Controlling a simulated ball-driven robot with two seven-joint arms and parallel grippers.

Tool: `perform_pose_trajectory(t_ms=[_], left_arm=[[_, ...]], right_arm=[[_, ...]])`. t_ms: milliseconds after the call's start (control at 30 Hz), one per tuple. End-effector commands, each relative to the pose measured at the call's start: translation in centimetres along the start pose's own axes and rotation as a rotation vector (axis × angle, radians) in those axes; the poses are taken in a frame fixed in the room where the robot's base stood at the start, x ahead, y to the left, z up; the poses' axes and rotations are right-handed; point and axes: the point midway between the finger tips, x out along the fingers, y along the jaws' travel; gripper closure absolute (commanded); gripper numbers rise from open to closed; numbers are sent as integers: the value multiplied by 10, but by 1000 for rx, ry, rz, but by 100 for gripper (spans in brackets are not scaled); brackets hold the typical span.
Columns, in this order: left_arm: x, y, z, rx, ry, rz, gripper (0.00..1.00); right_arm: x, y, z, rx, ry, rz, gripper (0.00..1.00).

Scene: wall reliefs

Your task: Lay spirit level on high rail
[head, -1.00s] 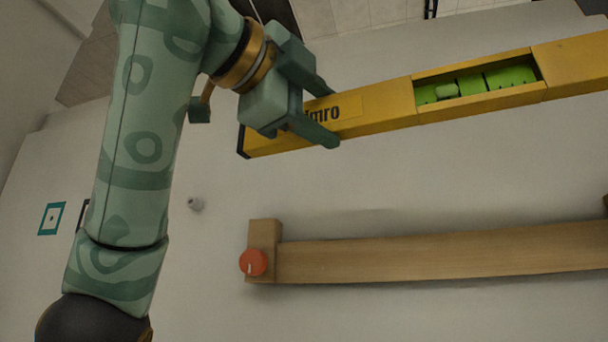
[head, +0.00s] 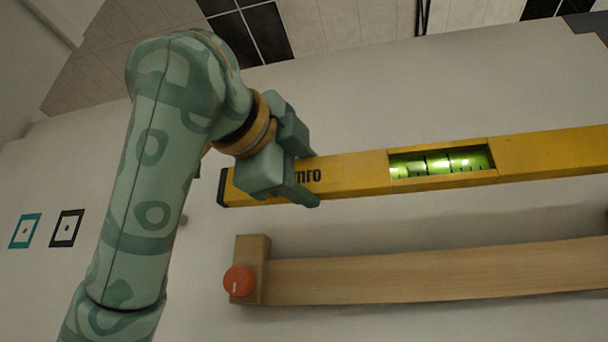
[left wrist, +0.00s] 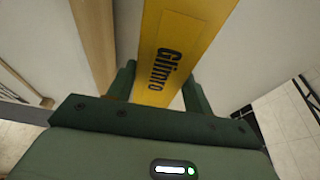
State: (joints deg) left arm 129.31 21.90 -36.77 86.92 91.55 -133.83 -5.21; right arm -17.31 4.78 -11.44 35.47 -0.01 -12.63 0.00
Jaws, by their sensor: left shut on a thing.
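The yellow spirit level (head: 350,178) has a green vial window and runs off the right edge of the head view. My left gripper (head: 308,181) is shut on it near its black left end. In the left wrist view the level (left wrist: 180,45) stands between the two fingers of the left gripper (left wrist: 160,88). The wooden rail (head: 400,274) is on the wall just below the level in the head view, with a visible gap between them. It also shows in the left wrist view (left wrist: 95,35). My right gripper is not in view.
A red knob (head: 239,281) sits on the block at the rail's left end. Two square markers, one teal (head: 25,231) and one black (head: 67,228), are on the wall at the left.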

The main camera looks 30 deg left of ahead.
Motion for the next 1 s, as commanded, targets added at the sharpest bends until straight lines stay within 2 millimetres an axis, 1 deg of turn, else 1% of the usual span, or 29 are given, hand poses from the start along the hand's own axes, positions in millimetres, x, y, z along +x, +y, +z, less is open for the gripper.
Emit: perform_pose_trajectory(t_ms=[33, 167, 533, 1000], left_arm=[[1, 1, 1, -7, -2, -1, 72], [12, -2, 4, -7, -1, 0, 72], [44, -2, 14, -7, 0, 0, 72], [84, -2, 27, -6, -1, -1, 72]], right_arm=[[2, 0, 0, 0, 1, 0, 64], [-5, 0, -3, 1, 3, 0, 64], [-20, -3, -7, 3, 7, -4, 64], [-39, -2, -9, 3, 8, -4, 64]])
